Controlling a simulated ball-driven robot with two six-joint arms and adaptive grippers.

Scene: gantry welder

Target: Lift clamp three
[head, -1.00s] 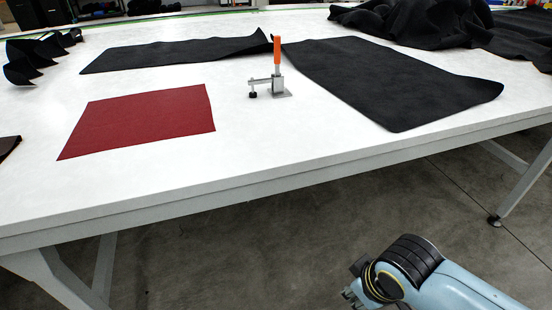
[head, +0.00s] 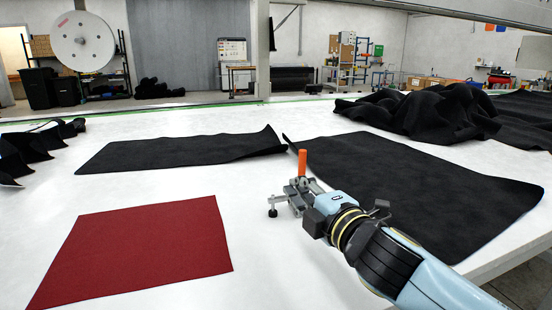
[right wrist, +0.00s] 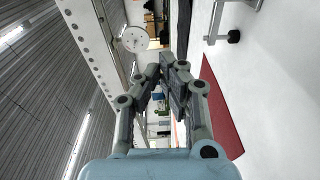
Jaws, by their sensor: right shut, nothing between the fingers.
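The clamp has an upright orange handle (head: 302,162) and a grey metal arm ending in a dark foot (head: 272,213). It stands on the white table between the red sheet and the right black sheet. My right gripper (head: 298,190) is shut and empty, just below the orange handle in the picture. It overlaps the clamp's body and base, so I cannot tell whether it touches them. In the right wrist view the closed fingers (right wrist: 168,72) show in the middle, and what looks like the clamp's dark foot (right wrist: 234,37) is at upper right. My left gripper is out of view.
A red sheet (head: 140,250) lies flat at left. Black sheets lie behind (head: 180,152) and at right (head: 410,190), with a crumpled black heap (head: 420,112) at the back right. White table (head: 255,270) is bare in front of the clamp.

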